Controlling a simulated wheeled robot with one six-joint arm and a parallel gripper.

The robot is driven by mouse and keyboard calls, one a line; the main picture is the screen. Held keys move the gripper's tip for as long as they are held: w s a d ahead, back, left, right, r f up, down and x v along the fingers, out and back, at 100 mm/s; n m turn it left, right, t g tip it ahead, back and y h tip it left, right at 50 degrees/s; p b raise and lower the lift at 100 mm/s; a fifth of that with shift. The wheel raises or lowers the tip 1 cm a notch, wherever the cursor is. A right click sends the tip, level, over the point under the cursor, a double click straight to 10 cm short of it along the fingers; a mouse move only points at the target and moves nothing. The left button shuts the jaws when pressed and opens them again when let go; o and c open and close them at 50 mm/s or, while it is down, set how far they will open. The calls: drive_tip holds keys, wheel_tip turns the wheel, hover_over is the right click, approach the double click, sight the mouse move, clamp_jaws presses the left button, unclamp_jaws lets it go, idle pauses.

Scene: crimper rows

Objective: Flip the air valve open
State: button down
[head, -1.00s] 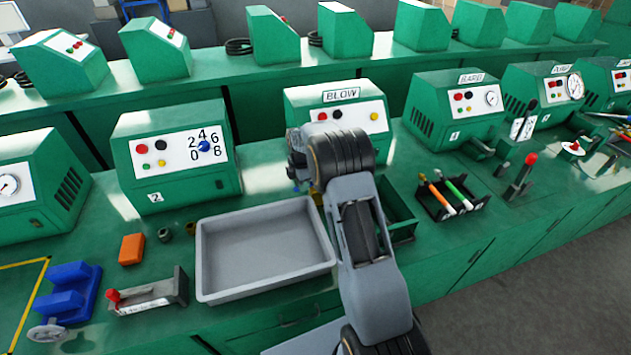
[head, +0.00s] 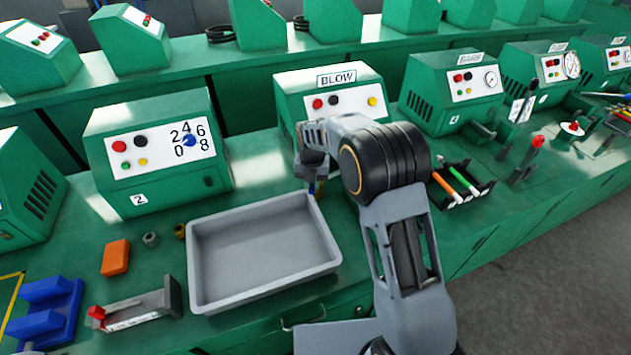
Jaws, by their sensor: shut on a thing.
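My gripper (head: 313,178) is at the front of the green box labelled BLOW (head: 287,103), at the back right corner of the grey tray. My own wrist and forearm cover much of that spot. The gripper is shut on a small part, seemingly the handle of the air valve (head: 318,189).
The empty grey tray (head: 193,262) lies left of my arm. The box marked 2 (head: 135,178) with a blue dial stands behind it. An orange block (head: 115,257) and a red-handled fixture (head: 140,308) are further left. A pen rack (head: 484,196) is right.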

drive_tip(key=shift+d+n, duration=0.55)
drive_tip(key=shift+n, duration=0.65)
drive_tip(key=c, duration=1)
unclamp_jaws()
drive_tip(key=shift+c, duration=0.2)
drive_tip(key=shift+r, duration=0.1)
wheel_tip(320, 180, up, 14)
drive_tip(key=shift+b, duration=0.45)
